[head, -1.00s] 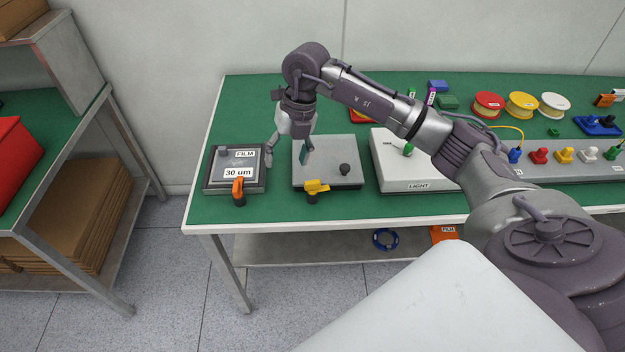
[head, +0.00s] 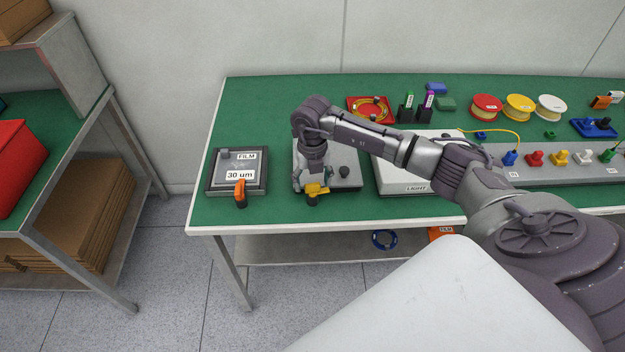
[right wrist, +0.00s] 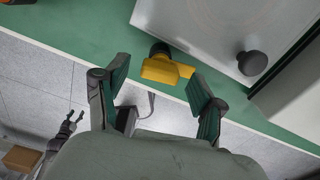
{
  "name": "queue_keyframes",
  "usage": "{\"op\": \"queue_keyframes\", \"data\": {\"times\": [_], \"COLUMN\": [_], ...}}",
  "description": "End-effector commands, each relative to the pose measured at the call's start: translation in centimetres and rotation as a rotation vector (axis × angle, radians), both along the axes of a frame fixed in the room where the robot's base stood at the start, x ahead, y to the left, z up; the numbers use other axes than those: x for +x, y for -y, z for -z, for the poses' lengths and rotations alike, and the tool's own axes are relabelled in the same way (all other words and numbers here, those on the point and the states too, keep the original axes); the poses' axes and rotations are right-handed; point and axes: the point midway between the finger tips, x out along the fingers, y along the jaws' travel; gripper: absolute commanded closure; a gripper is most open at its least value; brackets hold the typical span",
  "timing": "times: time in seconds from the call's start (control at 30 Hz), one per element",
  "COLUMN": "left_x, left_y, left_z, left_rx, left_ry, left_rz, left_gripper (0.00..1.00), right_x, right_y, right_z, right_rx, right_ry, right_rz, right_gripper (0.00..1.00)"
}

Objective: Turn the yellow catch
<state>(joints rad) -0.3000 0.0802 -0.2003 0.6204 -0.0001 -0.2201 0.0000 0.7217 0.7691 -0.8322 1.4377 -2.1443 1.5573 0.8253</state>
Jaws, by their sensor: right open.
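The yellow catch (head: 315,193) sits at the front edge of the grey plate with a round black knob (head: 344,171). In the right wrist view the catch (right wrist: 160,70) has a dark round pivot and a yellow lever pointing right. My right gripper (head: 311,186) is over the front of the plate at the catch and partly hides it. In the right wrist view the open fingers (right wrist: 160,88) stand on either side of the catch, with nothing gripped. I cannot tell whether they touch it. A small pronged shape (right wrist: 70,122) at lower left may be my left gripper.
A film frame (head: 210,188) with an orange catch (head: 240,193) lies left of the plate. A white light box (head: 400,178) stands close on its right. Spools and coloured plugs fill the right side. Green table is bare at the front left.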

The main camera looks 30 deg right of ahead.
Motion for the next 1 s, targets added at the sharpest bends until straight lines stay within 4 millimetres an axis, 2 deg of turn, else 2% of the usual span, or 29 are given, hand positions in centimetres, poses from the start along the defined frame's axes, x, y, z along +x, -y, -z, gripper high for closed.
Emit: {"op": "queue_keyframes", "data": {"times": [0.13, 0.4, 0.7, 0.77, 1.0], "left_x": [0.0, -0.01, -0.01, -0.02, -0.01], "left_y": [-0.01, -0.01, -0.02, -0.02, -0.02], "left_z": [-0.16, -0.13, -0.13, -0.13, 0.16], "left_rx": [0.0, 0.0, 0.0, 0.0, 0.0], "left_ry": [0.0, 0.0, 0.0, 0.0, 0.0], "left_rz": [0.0, 0.0, 0.0, 0.0, 0.0], "left_gripper": [0.45, 0.45, 0.45, 0.45, 0.45], "right_x": [-0.07, -0.04, -0.04, -0.02, 0.0], "right_y": [0.01, 0.01, 0.01, 0.0, 0.01], "right_z": [0.8, 0.88, 0.84, 0.83, 0.88], "right_rx": [-0.001, 0.0, 0.0, 0.0, 0.0], "right_ry": [-0.001, 0.0, 0.0, 0.0, 0.0], "right_rz": [0.0, -0.001, -0.001, -0.001, -0.023], "right_gripper": [0.31, 0.33, 0.83, 0.91, 0.91]}}
